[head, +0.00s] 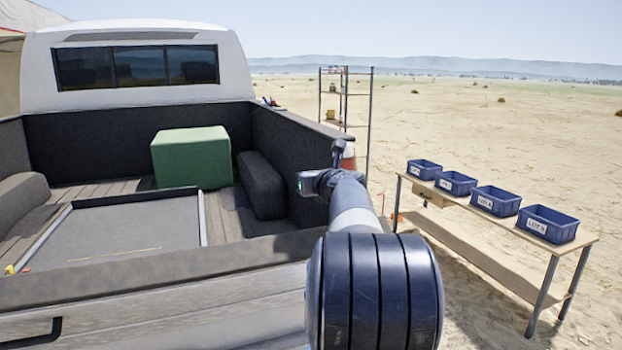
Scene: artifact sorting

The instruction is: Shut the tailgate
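The tailgate (170,308) of the white pickup (140,95) spans the lower left of the head view. It looks upright, with its dark top edge across the rear of the bed and its pale outer face towards me. A dark handle (35,335) shows on that face at the lower left. The right end of the tailgate is partly hidden behind my arm. My gripper (338,152) is beyond the tailgate, near the right bed wall, and looks apart from the tailgate. It is small and partly hidden by my wrist, so its opening does not show.
The bed holds a green box (190,158) and a flat tray (130,232). To the right, a table (480,250) carries several blue bins (548,224). A metal shelf rack (371,120) stands behind. Open sand lies between the truck and the table, and beyond.

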